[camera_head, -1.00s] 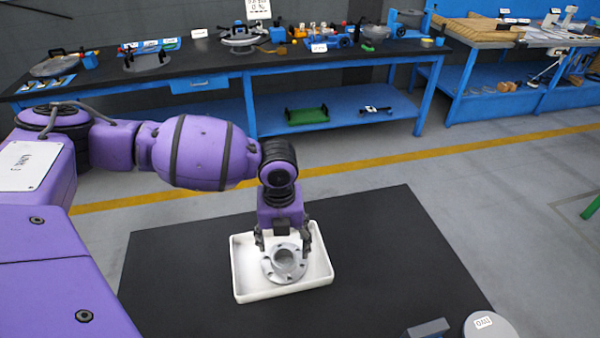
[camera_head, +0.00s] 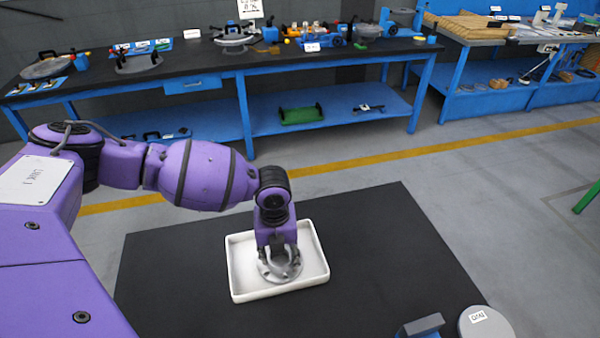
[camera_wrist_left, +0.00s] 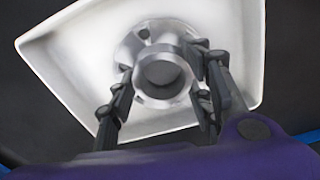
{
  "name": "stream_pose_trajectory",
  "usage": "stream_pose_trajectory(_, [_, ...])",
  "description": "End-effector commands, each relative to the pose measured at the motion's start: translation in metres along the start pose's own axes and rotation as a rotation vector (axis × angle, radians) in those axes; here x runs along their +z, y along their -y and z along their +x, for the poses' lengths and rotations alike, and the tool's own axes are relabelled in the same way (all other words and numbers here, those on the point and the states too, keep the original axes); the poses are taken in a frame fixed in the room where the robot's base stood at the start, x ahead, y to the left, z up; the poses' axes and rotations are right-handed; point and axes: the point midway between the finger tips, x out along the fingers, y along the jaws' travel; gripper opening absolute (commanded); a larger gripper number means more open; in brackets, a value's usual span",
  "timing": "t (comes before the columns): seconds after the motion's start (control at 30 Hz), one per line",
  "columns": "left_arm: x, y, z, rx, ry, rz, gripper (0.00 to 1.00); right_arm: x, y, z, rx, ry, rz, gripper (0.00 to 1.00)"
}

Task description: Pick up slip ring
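The slip ring, a grey metal flanged ring (camera_head: 279,272) with a round hub and bolt holes, sits in the white tray (camera_head: 237,274). In the left wrist view its hub (camera_wrist_left: 161,75) and open bore face the camera, with the flange behind. My left gripper (camera_head: 279,257) is above it, pointing down. The gripper hides part of the ring in the head view. The ring still appears to be within the tray. My right gripper is not in view.
The tray stands on a black table top (camera_head: 380,250) with free room around it. A grey round part (camera_head: 487,324) and a grey-blue block (camera_head: 422,326) are at the front right edge. Blue workbenches (camera_head: 200,85) with tools stand beyond a yellow floor line.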

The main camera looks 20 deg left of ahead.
Motion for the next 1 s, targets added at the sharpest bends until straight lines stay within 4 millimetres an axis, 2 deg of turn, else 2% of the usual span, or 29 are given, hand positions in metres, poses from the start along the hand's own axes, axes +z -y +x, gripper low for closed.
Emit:
stream_pose_trajectory(0.03, [-0.001, -0.001, 0.001, 0.002, -0.002, -0.001, 0.27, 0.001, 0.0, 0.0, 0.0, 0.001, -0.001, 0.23])
stream_pose_trajectory(0.23, [-0.001, -0.001, 0.001, 0.003, -0.002, -0.001, 0.0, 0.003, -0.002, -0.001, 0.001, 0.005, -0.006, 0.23])
stream_pose_trajectory(0.7, [0.001, 0.0, -0.004, 0.0, 0.001, -0.001, 0.0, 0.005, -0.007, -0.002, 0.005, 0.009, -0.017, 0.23])
stream_pose_trajectory(0.87, [0.002, 0.0, -0.016, -0.001, 0.003, -0.002, 0.0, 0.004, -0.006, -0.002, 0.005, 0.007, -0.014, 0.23])
stream_pose_trajectory(1.0, [0.0, 0.001, -0.036, -0.003, 0.004, 0.001, 0.0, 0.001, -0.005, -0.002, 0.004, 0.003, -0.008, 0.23])
